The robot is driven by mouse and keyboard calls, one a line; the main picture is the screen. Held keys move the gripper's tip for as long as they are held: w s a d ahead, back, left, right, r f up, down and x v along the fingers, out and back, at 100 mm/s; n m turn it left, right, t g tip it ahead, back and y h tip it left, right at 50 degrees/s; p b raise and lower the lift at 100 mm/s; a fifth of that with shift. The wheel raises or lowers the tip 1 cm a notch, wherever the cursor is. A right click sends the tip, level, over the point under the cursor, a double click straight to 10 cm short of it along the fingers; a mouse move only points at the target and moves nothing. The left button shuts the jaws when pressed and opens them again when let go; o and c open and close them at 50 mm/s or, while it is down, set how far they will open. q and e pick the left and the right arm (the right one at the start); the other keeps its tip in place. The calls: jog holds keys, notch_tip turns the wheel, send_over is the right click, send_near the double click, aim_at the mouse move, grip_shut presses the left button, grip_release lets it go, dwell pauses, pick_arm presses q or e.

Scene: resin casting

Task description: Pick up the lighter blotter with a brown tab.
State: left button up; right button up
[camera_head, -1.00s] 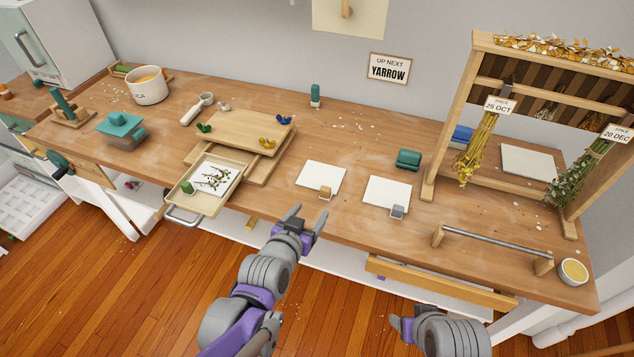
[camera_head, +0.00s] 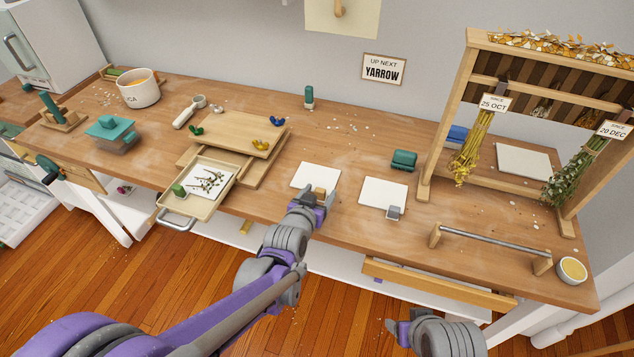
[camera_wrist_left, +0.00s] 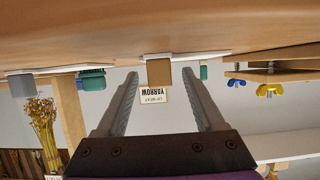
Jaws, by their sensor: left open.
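The blotter with a brown tab (camera_head: 313,174) is a white square lying flat near the bench's front edge. Its brown tab (camera_wrist_left: 159,73) shows between my left fingers in the left wrist view, a little beyond the tips. My left gripper (camera_head: 316,192) is open and empty, its fingertips at the front edge of this blotter; they partly hide the tab in the head view. A second white blotter (camera_head: 382,193) with a grey tab (camera_head: 393,212) lies to the right. My right gripper (camera_head: 393,326) is low at the bottom, and its jaw state is unclear.
A cream tray (camera_head: 185,206) with a pressed sprig and a wooden press (camera_head: 225,130) stand to the left. A teal object (camera_head: 403,160) lies behind the second blotter. A drying rack (camera_head: 432,165) with hanging bunches and a low rail (camera_head: 490,241) stand right.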

pick_arm(q)
jog(key=shift+w, duration=0.1)
grip_shut()
dwell(0.3)
jog(key=shift+r, duration=0.1)
